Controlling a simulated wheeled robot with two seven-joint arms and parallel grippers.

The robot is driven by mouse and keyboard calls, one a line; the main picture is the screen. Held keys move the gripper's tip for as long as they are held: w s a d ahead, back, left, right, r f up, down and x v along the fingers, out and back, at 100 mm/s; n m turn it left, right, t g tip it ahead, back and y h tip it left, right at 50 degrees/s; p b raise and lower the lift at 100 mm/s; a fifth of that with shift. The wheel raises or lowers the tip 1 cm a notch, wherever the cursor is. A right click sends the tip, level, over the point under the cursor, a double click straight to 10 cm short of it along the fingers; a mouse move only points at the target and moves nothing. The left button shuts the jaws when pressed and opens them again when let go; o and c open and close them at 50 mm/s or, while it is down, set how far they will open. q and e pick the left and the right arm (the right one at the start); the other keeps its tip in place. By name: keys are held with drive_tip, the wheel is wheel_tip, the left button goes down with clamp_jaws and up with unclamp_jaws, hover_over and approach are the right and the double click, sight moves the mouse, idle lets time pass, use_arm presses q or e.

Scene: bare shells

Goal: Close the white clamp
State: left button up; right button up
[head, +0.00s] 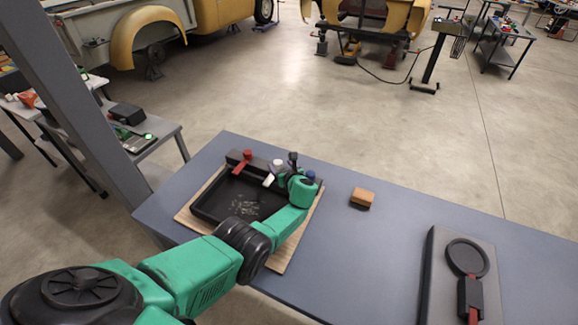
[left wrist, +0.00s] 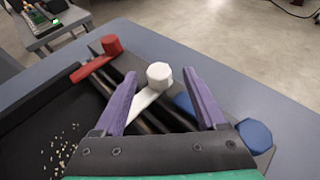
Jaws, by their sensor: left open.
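The white clamp (left wrist: 158,75) has a round white knob on a white lever. It sits on the dark bar (left wrist: 130,62) along the far edge of the black tray (head: 208,206). In the left wrist view its lever slants toward the tray, and the knob shows between my purple fingers. My left gripper (left wrist: 160,77) is open around it in that picture; contact cannot be told. The red clamp (left wrist: 110,45) is to its left, its lever pointing over the tray side. The blue clamp (left wrist: 256,135) is to the right, partly hidden by a finger. My right gripper is out of view.
The tray lies on a wooden board (head: 188,218) on the blue-grey table (head: 370,240). Pale bits lie in the tray. A brown block (head: 362,197) is to the right. A dark panel with a round black part (head: 467,258) lies farther right. The table between is clear.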

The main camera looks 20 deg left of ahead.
use_arm(q)
drive_tip(key=v, duration=0.1)
drive_tip(key=p+v, duration=0.1)
drive_tip(key=v, duration=0.1)
drive_tip(key=shift+w+a+r, duration=0.1)
drive_tip(key=shift+w+r, duration=0.05)
drive_tip(key=shift+r, duration=0.15)
drive_tip(key=v, duration=0.8)
drive_tip(key=shift+f, duration=0.2)
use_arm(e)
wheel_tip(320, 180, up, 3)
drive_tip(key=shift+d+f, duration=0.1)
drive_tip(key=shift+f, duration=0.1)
